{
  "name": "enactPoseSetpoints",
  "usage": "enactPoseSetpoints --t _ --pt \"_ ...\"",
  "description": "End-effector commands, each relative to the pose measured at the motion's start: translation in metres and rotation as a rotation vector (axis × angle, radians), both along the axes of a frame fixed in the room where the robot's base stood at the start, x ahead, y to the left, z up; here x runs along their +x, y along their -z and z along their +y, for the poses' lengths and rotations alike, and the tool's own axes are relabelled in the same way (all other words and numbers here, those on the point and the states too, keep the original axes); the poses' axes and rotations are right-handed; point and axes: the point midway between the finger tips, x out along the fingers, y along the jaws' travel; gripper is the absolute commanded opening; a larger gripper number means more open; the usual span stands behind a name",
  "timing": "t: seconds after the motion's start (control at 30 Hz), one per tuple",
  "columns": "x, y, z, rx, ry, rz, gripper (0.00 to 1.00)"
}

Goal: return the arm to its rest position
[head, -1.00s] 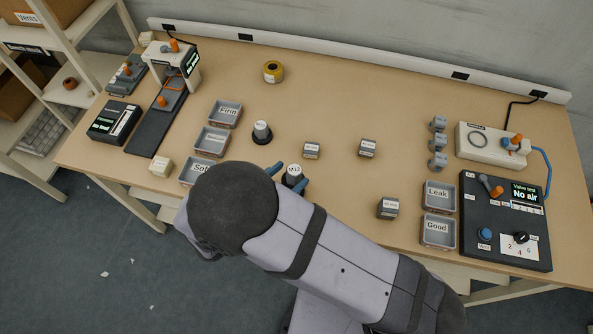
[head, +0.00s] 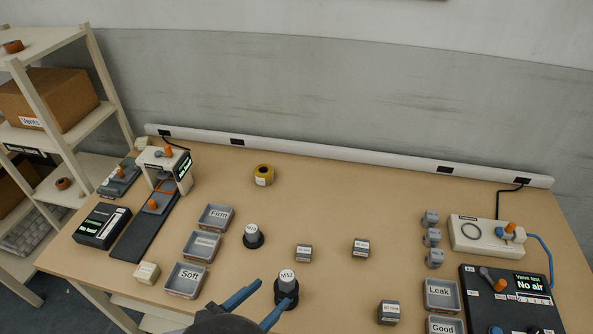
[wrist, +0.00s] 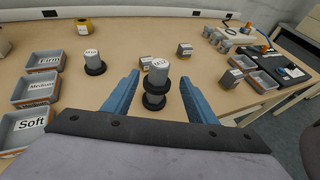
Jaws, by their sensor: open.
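My gripper (head: 257,304) is at the front edge of the table in the head view, with its two blue fingers spread apart. In the wrist view my gripper (wrist: 155,98) is open and empty. A grey roll labelled M12 (head: 287,281) stands upright on a dark base just beyond the fingertips. The M12 roll (wrist: 158,70) also shows in the wrist view, beyond the gap between the fingers and apart from them. Most of my arm is out of the head view.
Trays labelled Firm (head: 216,216), Medium (head: 202,246) and Soft (head: 186,280) stand at left. A second roll (head: 252,235) stands near them. Small grey blocks (head: 361,247) lie centre and right. Leak (head: 441,294) and Good trays and a valve test panel (head: 513,300) are at right.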

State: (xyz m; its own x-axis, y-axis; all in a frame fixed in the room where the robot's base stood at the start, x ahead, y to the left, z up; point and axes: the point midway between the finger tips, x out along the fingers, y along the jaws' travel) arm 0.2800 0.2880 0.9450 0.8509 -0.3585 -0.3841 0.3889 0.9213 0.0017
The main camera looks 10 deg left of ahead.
Motion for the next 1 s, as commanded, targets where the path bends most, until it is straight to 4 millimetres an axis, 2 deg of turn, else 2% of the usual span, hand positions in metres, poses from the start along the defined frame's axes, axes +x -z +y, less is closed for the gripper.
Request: enactPoseSetpoints --t 0.13,0.23,0.37,0.47,0.6,0.7,0.83,1.0 --pt "0.011 -0.009 -0.017 0.052 0.092 0.005 0.52" --pt "0.023 -0.013 -0.041 0.112 0.211 0.023 0.52" --pt "0.035 -0.012 -0.086 0.205 0.431 0.069 0.52" --pt "0.038 -0.012 -0.128 0.310 0.654 0.104 0.52" --pt "0.031 -0.010 -0.180 0.487 0.980 0.131 0.52" --pt "0.022 -0.009 -0.208 0.627 1.210 0.126 0.52" --pt "0.010 -0.010 -0.235 0.821 1.502 0.089 0.52" --pt "-0.001 -0.012 -0.259 1.093 1.853 -0.014 0.52"
